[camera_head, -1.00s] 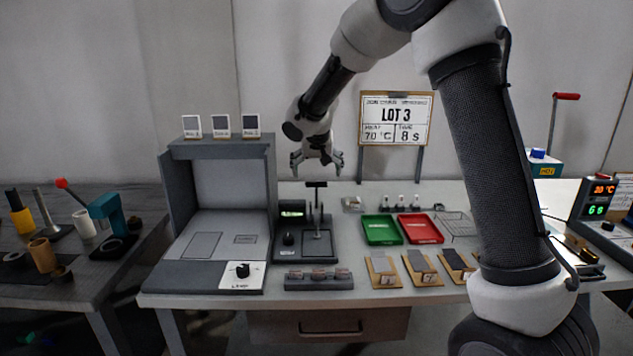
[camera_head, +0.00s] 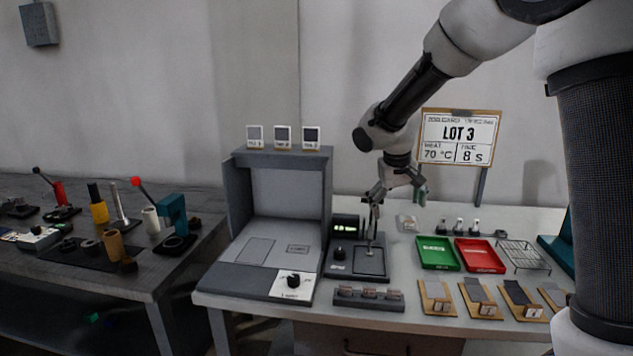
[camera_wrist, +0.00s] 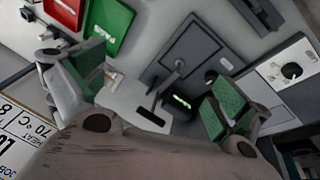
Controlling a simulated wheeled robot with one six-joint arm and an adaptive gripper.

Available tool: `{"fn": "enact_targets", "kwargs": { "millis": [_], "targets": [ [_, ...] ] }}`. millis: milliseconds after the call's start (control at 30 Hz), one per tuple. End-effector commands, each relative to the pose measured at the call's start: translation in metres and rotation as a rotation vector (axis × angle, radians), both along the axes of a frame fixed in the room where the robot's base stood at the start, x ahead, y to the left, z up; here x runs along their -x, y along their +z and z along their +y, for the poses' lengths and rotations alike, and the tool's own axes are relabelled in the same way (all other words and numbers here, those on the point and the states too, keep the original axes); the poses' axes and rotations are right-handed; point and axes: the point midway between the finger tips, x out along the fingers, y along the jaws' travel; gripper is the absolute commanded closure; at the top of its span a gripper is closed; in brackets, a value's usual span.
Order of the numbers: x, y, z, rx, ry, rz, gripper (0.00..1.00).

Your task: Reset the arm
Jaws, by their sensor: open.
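My arm reaches in from the upper right of the head view. My gripper (camera_head: 398,194) hangs above the bench, over the area just right of the small dark press stand (camera_head: 355,262). Its fingers are apart with nothing between them. In the wrist view the gripper (camera_wrist: 158,92) shows two spread fingers with green pads, and a flat light-grey part with a dark slot lies between them. The stand with its lit green display (camera_wrist: 182,101) is below.
A grey booth (camera_head: 230,218) with a knob stands left of the stand. Green (camera_head: 437,253) and red (camera_head: 479,256) trays, a wire rack (camera_head: 524,255) and sample holders lie to the right. A LOT 3 board (camera_head: 459,137) stands behind. A dark side table (camera_head: 150,278) is at left.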

Motion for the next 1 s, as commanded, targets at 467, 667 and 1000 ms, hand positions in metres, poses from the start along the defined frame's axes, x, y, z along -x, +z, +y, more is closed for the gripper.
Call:
{"fn": "enact_targets", "kwargs": {
  "millis": [467, 667, 1000],
  "targets": [
    [0.254, 0.053, -0.102, -0.14, 0.049, 0.117, 0.0],
    [0.308, 0.065, -0.119, -0.204, -0.045, -0.016, 0.0],
    [0.319, 0.085, -0.131, -0.207, -0.092, -0.122, 0.0]
  ]
}}
